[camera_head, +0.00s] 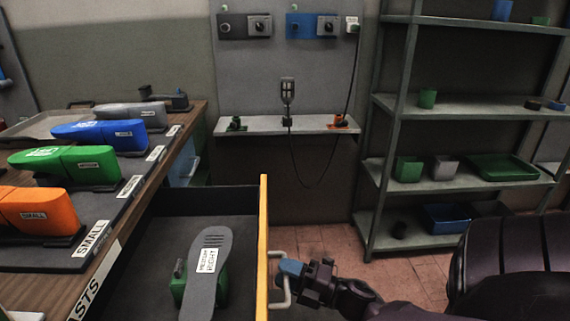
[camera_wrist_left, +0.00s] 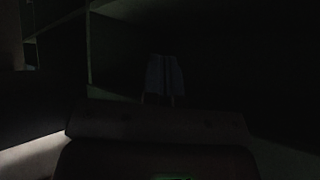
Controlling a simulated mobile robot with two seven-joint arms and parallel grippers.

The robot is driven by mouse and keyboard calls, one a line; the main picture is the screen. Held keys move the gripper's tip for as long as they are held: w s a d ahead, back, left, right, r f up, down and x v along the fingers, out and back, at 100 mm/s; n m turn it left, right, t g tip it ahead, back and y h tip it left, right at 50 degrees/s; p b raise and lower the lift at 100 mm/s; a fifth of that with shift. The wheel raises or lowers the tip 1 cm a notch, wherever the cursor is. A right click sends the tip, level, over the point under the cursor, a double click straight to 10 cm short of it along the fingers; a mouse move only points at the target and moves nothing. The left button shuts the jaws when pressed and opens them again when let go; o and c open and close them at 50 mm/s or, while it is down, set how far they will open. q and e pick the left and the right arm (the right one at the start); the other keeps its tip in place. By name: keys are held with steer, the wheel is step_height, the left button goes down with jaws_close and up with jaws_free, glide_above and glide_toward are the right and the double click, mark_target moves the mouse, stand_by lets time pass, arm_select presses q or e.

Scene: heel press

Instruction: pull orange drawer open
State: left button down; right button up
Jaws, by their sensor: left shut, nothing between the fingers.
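The drawer with the orange front (camera_head: 263,245) stands pulled out beside the wooden bench in the head view. A pale U-shaped handle (camera_head: 286,300) is on its front. My right gripper (camera_head: 290,268), with blue fingertips, comes from the right and is shut on the handle. Inside the drawer, a grey insole (camera_head: 207,275) labelled MEDIUM RIGHT leans over a green block (camera_head: 178,288). My left gripper (camera_wrist_left: 164,78) shows only dimly in the very dark left wrist view; it is shut and empty. It does not show in the head view.
The bench (camera_head: 150,200) at the left carries orange, green, blue and grey shoe lasts. A wall shelf (camera_head: 262,126) with a hanging cable is behind. A grey rack (camera_head: 395,180) with bins stands at the back right. Tiled floor (camera_head: 325,240) is bare right of the drawer.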

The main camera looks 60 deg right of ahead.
steer(key=v, duration=1)
steer(key=shift+s, duration=0.2)
steer(key=shift+s+d, duration=0.1)
